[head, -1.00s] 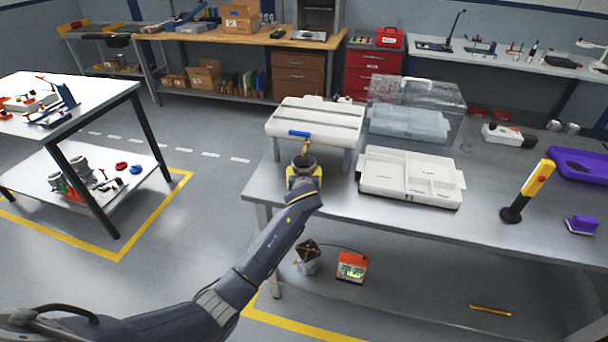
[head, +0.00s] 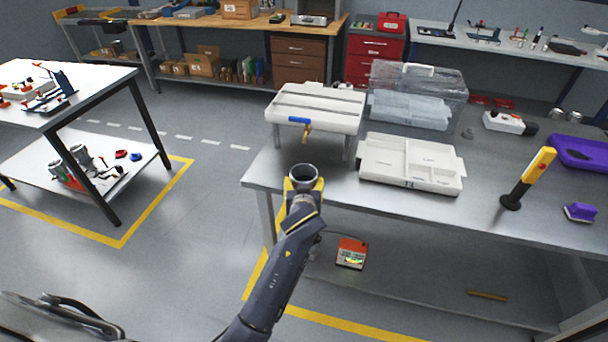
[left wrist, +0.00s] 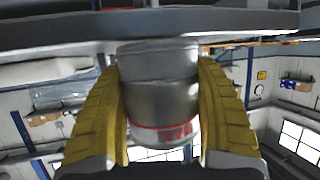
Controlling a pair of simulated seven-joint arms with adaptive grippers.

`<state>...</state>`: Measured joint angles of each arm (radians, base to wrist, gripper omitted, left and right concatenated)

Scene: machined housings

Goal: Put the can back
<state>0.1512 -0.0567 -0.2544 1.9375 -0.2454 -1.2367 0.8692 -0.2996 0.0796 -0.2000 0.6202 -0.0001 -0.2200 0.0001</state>
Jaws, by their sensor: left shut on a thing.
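The can (head: 304,172) is a grey metal cup, open at the top. It stands roughly upright in my left gripper (head: 303,184), whose yellow fingers are shut on it. In the head view they are at the front left edge of the workbench, in front of and below the brass tap (head: 307,132). In the left wrist view the can (left wrist: 160,90) sits between both yellow fingers and shows a red line with the lettering MAX. What is inside it I cannot tell. My right gripper is not in view.
The tap with its blue handle belongs to a white raised stand (head: 318,103) on the workbench (head: 440,220). A white compartment tray (head: 410,165) is to its right. Grey can-like vessels (head: 80,154) stand on the lower shelf of the left table. An orange-and-white box (head: 351,253) is under the workbench.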

